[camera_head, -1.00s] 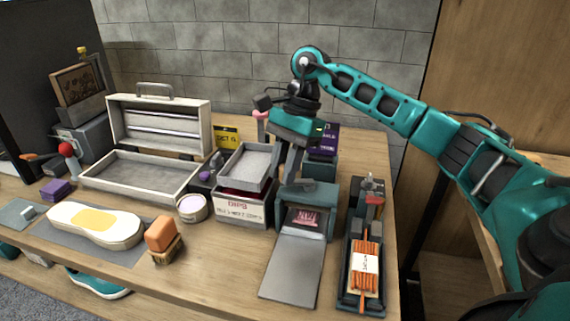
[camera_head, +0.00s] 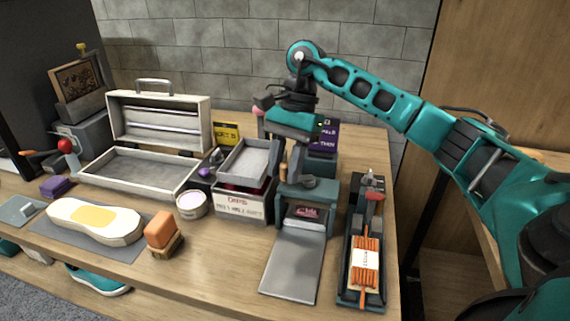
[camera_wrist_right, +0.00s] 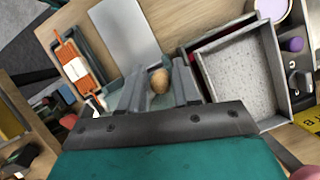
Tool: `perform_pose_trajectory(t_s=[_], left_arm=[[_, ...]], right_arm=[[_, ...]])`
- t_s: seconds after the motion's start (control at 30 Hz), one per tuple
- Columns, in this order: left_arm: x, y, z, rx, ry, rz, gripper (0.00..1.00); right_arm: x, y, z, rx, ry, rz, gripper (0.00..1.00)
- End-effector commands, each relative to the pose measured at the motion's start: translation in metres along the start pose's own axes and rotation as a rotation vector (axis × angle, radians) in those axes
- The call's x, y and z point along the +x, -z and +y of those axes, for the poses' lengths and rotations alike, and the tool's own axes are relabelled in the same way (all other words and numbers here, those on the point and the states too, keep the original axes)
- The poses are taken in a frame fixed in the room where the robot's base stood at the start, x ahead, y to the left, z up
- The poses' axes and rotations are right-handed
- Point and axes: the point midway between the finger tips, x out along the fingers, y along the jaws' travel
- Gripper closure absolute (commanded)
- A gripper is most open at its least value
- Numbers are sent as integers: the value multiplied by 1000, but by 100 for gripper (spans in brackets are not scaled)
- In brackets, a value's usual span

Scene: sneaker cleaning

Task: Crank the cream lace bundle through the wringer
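The wringer is a grey-teal box (camera_head: 325,196) with a flat metal ramp (camera_head: 293,266) sloping toward the front. A dark pinkish patch shows in its opening, too small to read. A rounded wooden knob (camera_wrist_right: 159,80) shows at the wringer in the right wrist view. My right gripper (camera_wrist_right: 158,78) is open, with one finger on each side of the knob and apparent gaps between. In the head view it (camera_head: 298,170) is low over the wringer's top. I cannot make out a cream lace bundle. My left gripper is not in view.
A tray with a banded orange lace bundle (camera_head: 366,262) stands right of the wringer. A grey tray (camera_head: 246,161) sits on a box to its left. An open case (camera_head: 140,172), a round tin (camera_head: 191,205) and an orange-topped block (camera_head: 161,232) lie further left.

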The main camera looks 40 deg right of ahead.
Motion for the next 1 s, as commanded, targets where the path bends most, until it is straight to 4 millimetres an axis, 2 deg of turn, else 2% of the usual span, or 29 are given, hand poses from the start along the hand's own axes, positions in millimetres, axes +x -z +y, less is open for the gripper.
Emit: perform_pose_trajectory(t_s=[0.03, 0.17, 0.4, 0.53, 0.67, 0.87, 1.0], left_arm=[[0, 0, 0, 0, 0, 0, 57], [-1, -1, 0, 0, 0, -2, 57], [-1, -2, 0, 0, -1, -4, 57], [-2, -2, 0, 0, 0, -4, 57], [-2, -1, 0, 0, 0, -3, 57], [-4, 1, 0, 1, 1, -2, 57], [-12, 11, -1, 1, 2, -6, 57]], right_arm=[[0, 0, 0, 0, 0, 0, 63], [0, 0, 0, 0, 0, 0, 52], [-1, 0, 0, 1, 0, 0, 52], [-12, 0, 0, 1, 2, 1, 52], [-36, 0, -1, 1, 5, 2, 52], [-84, -1, -1, -1, 5, 0, 52], [-110, -1, 0, 1, 4, 2, 52]])
